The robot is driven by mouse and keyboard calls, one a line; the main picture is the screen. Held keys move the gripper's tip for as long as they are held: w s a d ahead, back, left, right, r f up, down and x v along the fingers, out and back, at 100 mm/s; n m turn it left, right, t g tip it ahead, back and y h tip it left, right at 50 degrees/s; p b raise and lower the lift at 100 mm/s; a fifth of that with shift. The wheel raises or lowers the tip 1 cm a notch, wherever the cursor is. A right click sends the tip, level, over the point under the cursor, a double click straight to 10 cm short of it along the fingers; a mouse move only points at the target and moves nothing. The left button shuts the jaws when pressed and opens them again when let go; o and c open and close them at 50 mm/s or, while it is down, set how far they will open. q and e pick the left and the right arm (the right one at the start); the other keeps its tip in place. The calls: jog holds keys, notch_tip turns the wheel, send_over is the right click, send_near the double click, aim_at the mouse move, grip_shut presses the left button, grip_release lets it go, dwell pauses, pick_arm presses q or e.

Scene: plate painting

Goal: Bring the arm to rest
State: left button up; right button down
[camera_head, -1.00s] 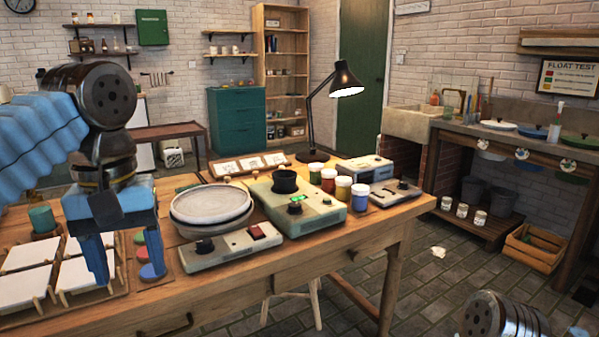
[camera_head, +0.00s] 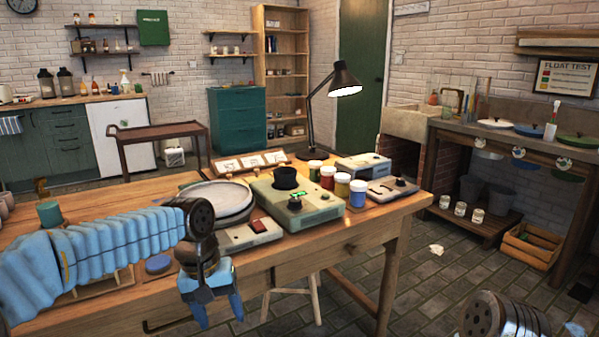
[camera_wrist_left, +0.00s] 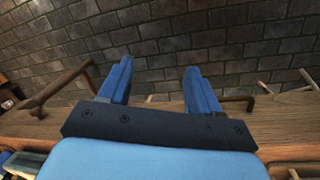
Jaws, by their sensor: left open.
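My left arm (camera_head: 95,247) comes in from the left, low across the front left of the wooden table (camera_head: 330,238). My left gripper (camera_head: 218,310) hangs fingers down just in front of the table's front edge, open and empty.
On the table are a grey plate (camera_head: 213,200) on a wheel, a green-grey device (camera_head: 300,205), several paint jars (camera_head: 328,177) and a black lamp (camera_head: 343,80). A drawer handle (camera_wrist_left: 238,100) lies close to the gripper.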

pick_arm(q)
jog(key=s+d+f+h, duration=0.1)
jog(key=d+f, duration=0.1)
jog(key=f, duration=0.9)
jog(key=s+d+f+h, duration=0.1)
jog(key=d+f, duration=0.1)
jog(key=f, duration=1)
jog(key=s+f, duration=1.5)
jog(key=f, duration=0.2)
jog(key=shift+d+t, duration=0.3)
jog(key=shift+t, duration=0.1)
jog(key=shift+h, duration=0.3)
